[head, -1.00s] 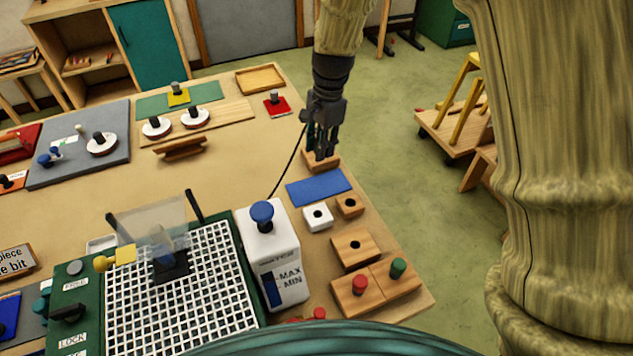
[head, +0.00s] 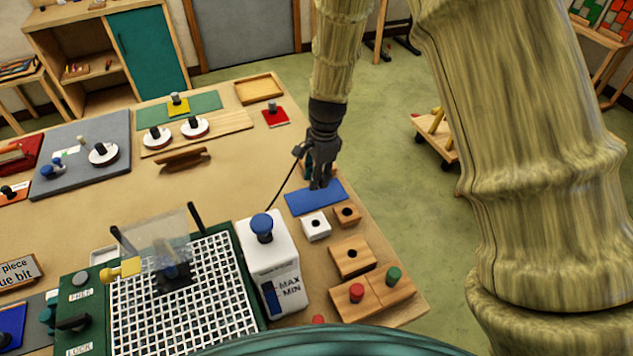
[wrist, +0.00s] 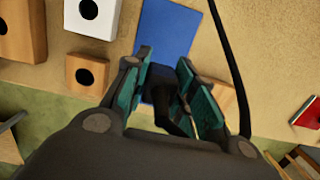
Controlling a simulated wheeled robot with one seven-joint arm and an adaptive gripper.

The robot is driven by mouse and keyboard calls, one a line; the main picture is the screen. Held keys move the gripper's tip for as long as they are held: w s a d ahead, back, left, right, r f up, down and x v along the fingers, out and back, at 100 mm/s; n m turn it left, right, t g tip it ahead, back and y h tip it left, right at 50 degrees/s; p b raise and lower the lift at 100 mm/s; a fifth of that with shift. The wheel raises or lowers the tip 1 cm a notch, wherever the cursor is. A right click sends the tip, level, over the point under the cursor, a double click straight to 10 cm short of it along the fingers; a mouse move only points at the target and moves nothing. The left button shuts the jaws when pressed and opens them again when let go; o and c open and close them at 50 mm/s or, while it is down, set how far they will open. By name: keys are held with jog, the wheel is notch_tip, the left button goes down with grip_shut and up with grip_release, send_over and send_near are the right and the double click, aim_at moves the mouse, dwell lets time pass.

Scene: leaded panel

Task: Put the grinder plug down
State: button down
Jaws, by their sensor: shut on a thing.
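My gripper (head: 320,182) is over the far part of a flat blue mat (head: 325,202) near the table's right edge. In the wrist view my gripper (wrist: 163,82) is shut on a dark plug (wrist: 165,88), held between its teal finger pads. The blue mat (wrist: 168,38) lies beyond the fingertips. A black cord (head: 285,180) runs from the gripper down to the left, towards the white water box. In the head view the fingers mostly hide the plug. I cannot tell whether it touches the mat.
A white block (head: 316,228) and a small wooden block (head: 347,216), each with a hole, stand just in front of the mat. The white water box (head: 268,265) and the grinder grid (head: 215,300) are front left. A red square (head: 275,117) lies behind. The table left of the mat is clear.

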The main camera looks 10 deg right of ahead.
jog(key=shift+f+p, duration=0.45)
jog(key=shift+f, duration=1.2)
jog(key=shift+f, duration=0.1)
jog(key=c, duration=1.2)
grip_release()
jog(key=shift+o, duration=0.2)
jog(key=shift+r, duration=0.2)
jog(key=shift+w+d+r+b, duration=0.2)
jog(key=shift+r+b, duration=0.5)
jog(key=shift+r, duration=1.25)
jog(key=shift+s+d+r+b, duration=0.1)
jog(key=shift+d+r+b, duration=0.4)
jog(key=shift+r, duration=1.5)
jog(key=shift+w+d+r+b, duration=0.1)
jog(key=shift+r+b, duration=0.8)
jog(key=shift+r, duration=1.05)
